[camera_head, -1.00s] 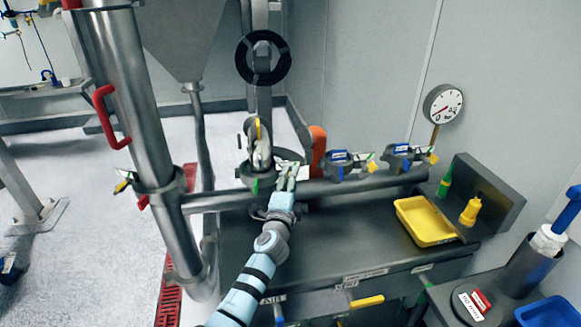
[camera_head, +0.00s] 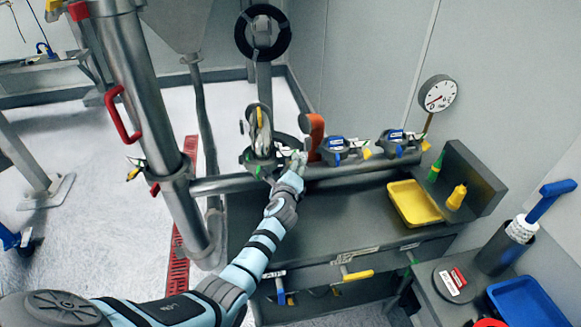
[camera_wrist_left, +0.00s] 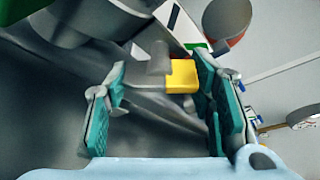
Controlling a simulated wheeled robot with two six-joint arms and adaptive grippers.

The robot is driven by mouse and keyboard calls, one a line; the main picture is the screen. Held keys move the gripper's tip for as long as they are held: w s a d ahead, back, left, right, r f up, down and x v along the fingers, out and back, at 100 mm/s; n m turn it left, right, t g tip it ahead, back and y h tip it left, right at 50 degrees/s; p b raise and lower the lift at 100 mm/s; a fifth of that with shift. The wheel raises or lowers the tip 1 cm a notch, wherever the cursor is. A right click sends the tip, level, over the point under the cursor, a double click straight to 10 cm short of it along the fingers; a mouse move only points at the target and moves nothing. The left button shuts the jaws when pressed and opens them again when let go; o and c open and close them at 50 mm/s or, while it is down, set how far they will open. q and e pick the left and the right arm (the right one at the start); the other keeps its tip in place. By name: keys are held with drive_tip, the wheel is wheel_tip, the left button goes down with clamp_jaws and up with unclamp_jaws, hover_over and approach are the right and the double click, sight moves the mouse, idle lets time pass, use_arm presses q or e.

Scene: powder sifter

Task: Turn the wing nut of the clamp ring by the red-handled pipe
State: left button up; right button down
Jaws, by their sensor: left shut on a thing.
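The pipe (camera_head: 140,80) with the red handle (camera_head: 119,113) stands upright at left. A clamp ring (camera_head: 177,182) circles it low down, and a small green-and-yellow-marked piece (camera_head: 137,165) sticks out on its left; I cannot tell if this is the wing nut. My left gripper (camera_head: 297,165) is away from that ring, at the horizontal pipe beside the orange-red part (camera_head: 313,135). In the left wrist view, the teal finger pads (camera_wrist_left: 165,105) stand either side of a grey piece with a yellow end (camera_wrist_left: 182,76). The gripper is shut on this piece. My right gripper is not in view.
A dark round fitting (camera_head: 262,155) is just left of my gripper. Two more clamps with yellow tips (camera_head: 340,147) (camera_head: 400,140) sit along the horizontal pipe (camera_head: 350,168) at right. A yellow tray (camera_head: 414,203) and yellow bottle (camera_head: 456,197) stand on the grey bench (camera_head: 345,208).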

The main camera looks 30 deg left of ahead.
use_arm(q)
drive_tip(key=shift+m, duration=0.3)
drive_tip(key=o, duration=1.2)
drive_tip(key=v, duration=1.2)
drive_tip(key=shift+d, duration=0.1)
drive_tip(key=shift+w, duration=0.1)
